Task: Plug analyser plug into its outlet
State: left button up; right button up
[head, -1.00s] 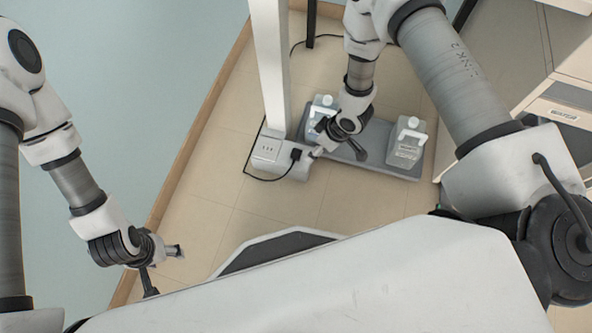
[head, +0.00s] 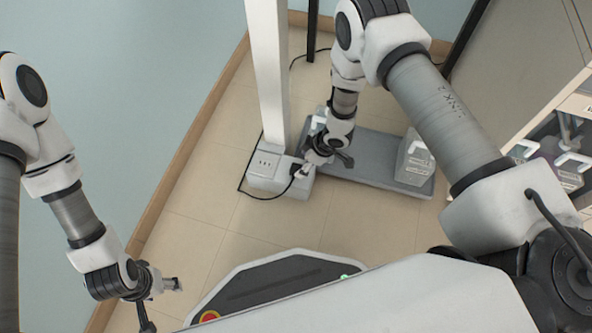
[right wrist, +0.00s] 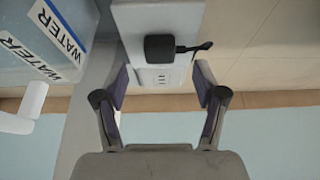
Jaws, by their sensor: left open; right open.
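The black analyser plug (head: 296,169) is on the white box at the foot of the white post, right of the outlet (head: 264,163). In the right wrist view the plug (right wrist: 159,47) sits on the white surface just beyond the outlet's socket panel (right wrist: 160,78), with its cord to the right. I cannot tell whether its pins are in anything. My right gripper (head: 307,167) is open and empty, its fingers (right wrist: 161,74) either side of the socket panel, apart from the plug. My left gripper (head: 176,284) is open and empty, far left of the outlet.
The white post (head: 268,80) rises behind the outlet. A grey platform (head: 370,170) with water containers (head: 413,160) lies to the right. A cabinet (head: 575,110) with glassware stands at far right. The tiled floor (head: 210,235) in front is clear.

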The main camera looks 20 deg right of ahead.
aim_at(296, 168)
jog(key=b+x, duration=0.3)
jog(key=x, duration=0.1)
jog(key=shift+w+a+f+b, duration=0.1)
jog(key=shift+a+f+b, duration=0.1)
jog(key=shift+b, duration=0.1)
jog(key=shift+w+a+f, duration=0.1)
jog(key=shift+w+f, duration=0.05)
jog(key=shift+f, duration=0.15)
jog(key=shift+r, duration=0.1)
jog(key=c, duration=1.2)
